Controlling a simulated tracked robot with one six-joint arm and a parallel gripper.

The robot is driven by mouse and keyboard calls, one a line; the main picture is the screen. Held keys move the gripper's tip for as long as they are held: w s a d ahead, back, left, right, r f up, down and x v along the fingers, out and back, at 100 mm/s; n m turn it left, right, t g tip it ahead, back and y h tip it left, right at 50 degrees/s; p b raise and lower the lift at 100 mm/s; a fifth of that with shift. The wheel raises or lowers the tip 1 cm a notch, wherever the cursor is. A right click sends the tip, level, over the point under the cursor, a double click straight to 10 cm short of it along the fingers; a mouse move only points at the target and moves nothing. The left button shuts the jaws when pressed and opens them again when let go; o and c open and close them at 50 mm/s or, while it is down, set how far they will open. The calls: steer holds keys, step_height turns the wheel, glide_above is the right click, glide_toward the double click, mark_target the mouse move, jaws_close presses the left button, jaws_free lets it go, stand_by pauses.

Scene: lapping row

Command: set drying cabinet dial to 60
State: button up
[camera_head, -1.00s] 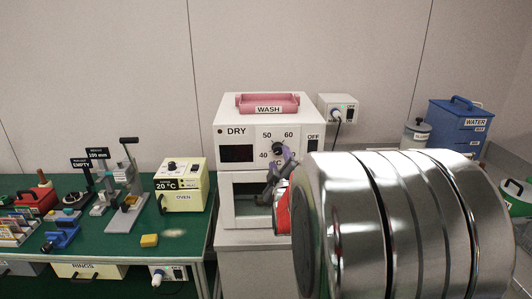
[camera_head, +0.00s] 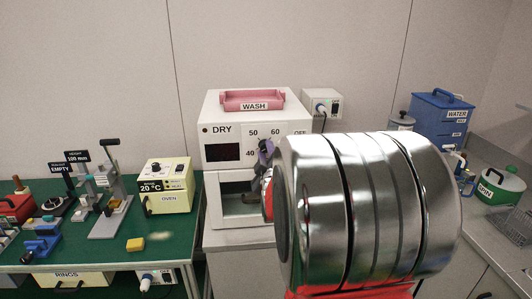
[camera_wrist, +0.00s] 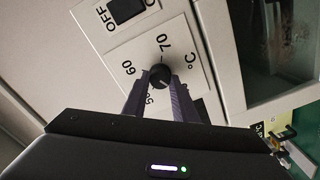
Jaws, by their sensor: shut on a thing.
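The white drying cabinet (camera_head: 213,174) stands on a pale stand, with DRY, 40, 50, 60 and OFF printed on its front. Its black dial (camera_wrist: 160,75) shows in the wrist view, with 50, 60, 70 and °C around it. My gripper (camera_wrist: 160,86) has a purple-grey finger on each side of the dial and is shut on it. A light mark shows on the knob, but I cannot tell exactly which number it faces. In the head view my gripper (camera_head: 264,152) is at the cabinet front and hides the dial.
A pink WASH tray (camera_head: 252,94) lies on the cabinet. A wall socket box (camera_head: 322,103) is behind it. A cream oven (camera_head: 168,201) and a yellow block (camera_head: 135,244) are on the green bench. A blue WATER container (camera_head: 440,113) and a green SPIN device (camera_head: 500,186) are at the right.

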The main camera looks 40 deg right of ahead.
steer(key=shift+c, duration=1.4)
steer(key=shift+d, duration=0.1)
steer(key=shift+c, duration=0.6)
